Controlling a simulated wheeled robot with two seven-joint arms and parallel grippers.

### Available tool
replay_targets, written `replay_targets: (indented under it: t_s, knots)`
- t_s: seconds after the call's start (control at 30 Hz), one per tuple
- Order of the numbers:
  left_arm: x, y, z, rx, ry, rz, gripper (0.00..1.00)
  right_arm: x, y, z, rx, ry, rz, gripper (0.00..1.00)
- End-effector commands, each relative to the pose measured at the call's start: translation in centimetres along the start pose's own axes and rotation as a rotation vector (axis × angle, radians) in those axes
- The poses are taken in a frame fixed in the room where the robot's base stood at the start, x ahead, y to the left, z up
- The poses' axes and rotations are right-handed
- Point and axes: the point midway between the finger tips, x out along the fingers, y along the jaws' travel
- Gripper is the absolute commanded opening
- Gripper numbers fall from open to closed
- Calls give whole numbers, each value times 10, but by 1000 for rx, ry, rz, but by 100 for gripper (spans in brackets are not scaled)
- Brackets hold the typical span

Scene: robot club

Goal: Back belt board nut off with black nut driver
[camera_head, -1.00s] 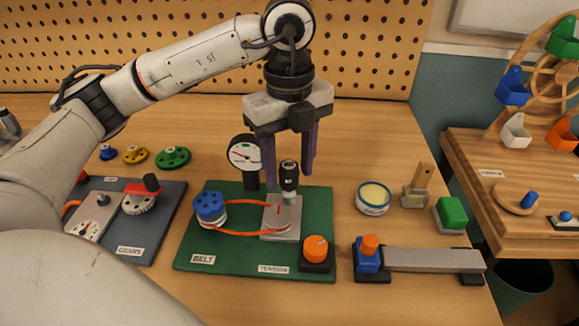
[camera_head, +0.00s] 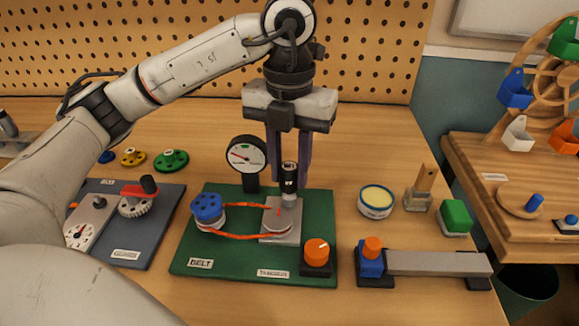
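The black nut driver (camera_head: 289,181) stands nearly upright on the grey metal plate (camera_head: 270,232) of the green belt board (camera_head: 235,265). Its lower end hides the nut. My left gripper (camera_head: 290,178) points down over it, with dark purple fingers close on both sides of the handle; it appears shut on the driver. An orange belt (camera_head: 245,236) runs from the blue pulley (camera_head: 207,208) to the plate. A round gauge (camera_head: 247,155) stands at the board's back, its needle to the left. The orange tension knob (camera_head: 316,252) is at the front right corner. My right gripper is not in view.
A dark board (camera_head: 125,245) with a gauge and red crank lies left. A tin (camera_head: 376,201), a brush (camera_head: 421,190), a green block (camera_head: 455,217) and a grey bar (camera_head: 435,263) stand right. A pegboard (camera_head: 200,50) closes the back.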

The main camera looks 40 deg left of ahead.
Motion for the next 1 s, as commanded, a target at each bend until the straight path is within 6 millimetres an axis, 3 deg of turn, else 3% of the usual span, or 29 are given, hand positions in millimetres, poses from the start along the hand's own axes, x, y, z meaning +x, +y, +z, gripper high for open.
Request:
replay_targets:
  t_s: [0.03, 0.1, 0.27, 0.8, 1.0]
  knots:
    - [0, 0, 0, -1, 0, 0, 15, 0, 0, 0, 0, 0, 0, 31]
    - [0, 0, 0, -1, 0, 0, 4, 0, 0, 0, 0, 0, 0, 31]
    - [-1, 0, 0, -64, 1, 0, 4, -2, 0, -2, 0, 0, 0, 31]
    - [-3, 0, 0, -909, 1, 0, 4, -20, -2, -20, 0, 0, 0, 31]
    - [-1, -1, 0, -1091, 2, -2, 4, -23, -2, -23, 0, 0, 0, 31]
